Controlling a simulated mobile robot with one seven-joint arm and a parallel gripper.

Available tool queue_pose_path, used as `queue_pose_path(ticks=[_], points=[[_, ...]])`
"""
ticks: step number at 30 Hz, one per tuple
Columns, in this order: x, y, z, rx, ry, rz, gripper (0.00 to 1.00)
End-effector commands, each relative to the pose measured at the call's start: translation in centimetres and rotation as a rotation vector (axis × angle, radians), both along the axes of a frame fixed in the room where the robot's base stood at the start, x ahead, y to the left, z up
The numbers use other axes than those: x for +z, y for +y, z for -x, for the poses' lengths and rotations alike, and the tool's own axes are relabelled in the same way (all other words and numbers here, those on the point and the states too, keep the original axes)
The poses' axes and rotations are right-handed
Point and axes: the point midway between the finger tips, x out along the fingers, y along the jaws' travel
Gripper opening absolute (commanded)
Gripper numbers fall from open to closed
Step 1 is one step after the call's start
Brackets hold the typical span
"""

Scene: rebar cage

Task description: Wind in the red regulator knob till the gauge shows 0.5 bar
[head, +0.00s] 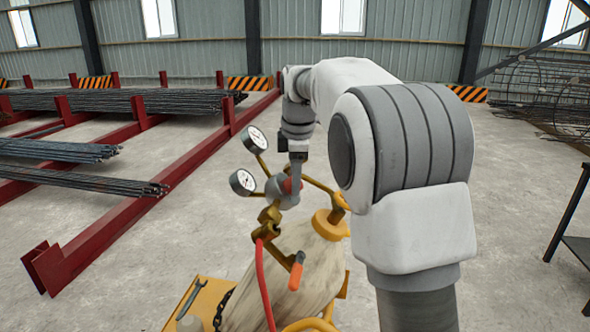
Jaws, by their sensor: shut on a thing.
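The red regulator knob (289,186) shows as a small patch of red on the grey regulator body (284,197), mostly hidden by my gripper. My gripper (295,180) reaches down from above and is shut on the knob. Two round white-faced gauges stand to the left: an upper gauge (254,139) and a lower gauge (242,182). Their needles and figures are too small to read. The regulator sits on brass fittings (269,217) above a gas cylinder (310,265).
A red hose (264,285) and an orange-handled valve lever (296,275) hang below the regulator. A spanner (192,298) lies on the yellow cart (212,290). Rebar bundles (100,182) on red racks (110,235) stand left; a dark table frame (568,240) stands right.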

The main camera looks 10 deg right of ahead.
Motion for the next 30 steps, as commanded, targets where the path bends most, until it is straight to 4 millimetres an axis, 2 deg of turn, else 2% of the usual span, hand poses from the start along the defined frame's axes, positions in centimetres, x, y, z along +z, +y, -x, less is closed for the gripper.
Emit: queue_pose_path(ticks=[1,5,30], points=[[0.68,-0.10,-0.02,-0.016,0.023,-0.007,0.00],[0.84,-0.08,-0.12,-0.061,0.074,-0.028,0.00],[-0.02,-0.30,-0.60,-0.306,0.339,-0.139,0.00]])
